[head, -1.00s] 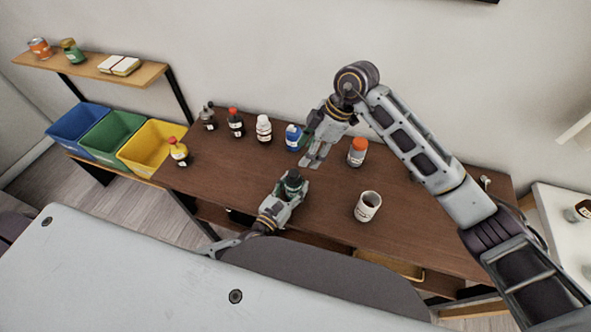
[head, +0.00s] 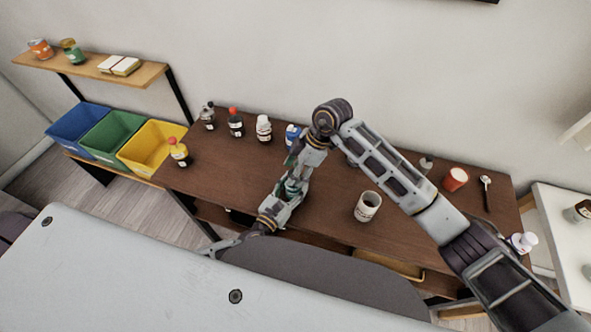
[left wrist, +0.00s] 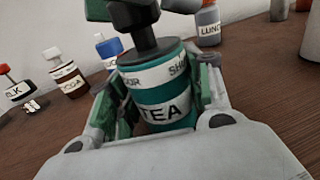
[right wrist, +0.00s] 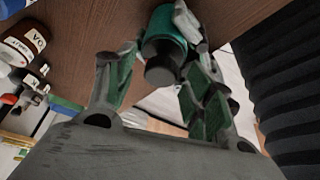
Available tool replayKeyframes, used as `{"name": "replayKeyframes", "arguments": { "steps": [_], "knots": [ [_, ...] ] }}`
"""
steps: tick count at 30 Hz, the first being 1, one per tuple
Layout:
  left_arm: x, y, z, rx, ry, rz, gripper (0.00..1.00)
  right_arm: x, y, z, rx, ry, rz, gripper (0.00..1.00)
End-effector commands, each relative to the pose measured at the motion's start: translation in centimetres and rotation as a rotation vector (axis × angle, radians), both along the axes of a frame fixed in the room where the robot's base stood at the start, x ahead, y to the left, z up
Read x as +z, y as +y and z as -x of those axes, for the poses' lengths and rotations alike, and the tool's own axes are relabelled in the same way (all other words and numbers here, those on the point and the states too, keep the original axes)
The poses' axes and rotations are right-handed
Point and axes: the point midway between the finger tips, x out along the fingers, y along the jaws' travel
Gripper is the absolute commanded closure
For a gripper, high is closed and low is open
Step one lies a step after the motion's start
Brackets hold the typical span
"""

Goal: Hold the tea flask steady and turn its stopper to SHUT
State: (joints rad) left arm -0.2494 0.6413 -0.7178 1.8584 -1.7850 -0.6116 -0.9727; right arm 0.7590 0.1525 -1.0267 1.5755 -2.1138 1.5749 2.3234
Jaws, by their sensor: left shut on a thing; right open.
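The tea flask (head: 291,188) is teal with a white TEA label, seen close in the left wrist view (left wrist: 165,95). It stands upright at the table's front edge. Its collar carries a partly hidden word ending in OR and one starting with SH. My left gripper (head: 284,206) is shut around the flask's body. The black stopper (left wrist: 146,38) sits on top; its pointing direction cannot be told. My right gripper (right wrist: 155,85) is open above the flask, its fingers on either side of the stopper (right wrist: 161,68), apparently not closed on it.
A white mug (head: 367,206) stands to the right on the brown table (head: 325,225). Coloured bins (head: 150,147) are at left.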

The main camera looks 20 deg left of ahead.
Motion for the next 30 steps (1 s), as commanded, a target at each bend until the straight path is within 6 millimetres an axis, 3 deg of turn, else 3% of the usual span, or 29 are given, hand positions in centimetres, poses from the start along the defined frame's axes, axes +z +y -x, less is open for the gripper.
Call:
{"name": "replayKeyframes", "arguments": {
  "steps": [6, 17, 30],
  "knots": [
    [0.0, 0.0, 0.0, 0.0, 0.0, 0.0, 0.77, 0.0, 0.01, 0.01, 0.0, 0.0, 0.0, 0.47],
    [0.0, 0.0, 0.0, 0.0, 0.0, 0.0, 0.77, 0.02, 0.0, 0.0, 0.0, 0.0, 0.0, 0.93],
    [0.0, -0.01, 0.01, 0.0, 0.0, 0.0, 0.77, 0.05, 0.02, -0.07, 0.061, -0.001, 0.001, 0.93]
  ]
}}
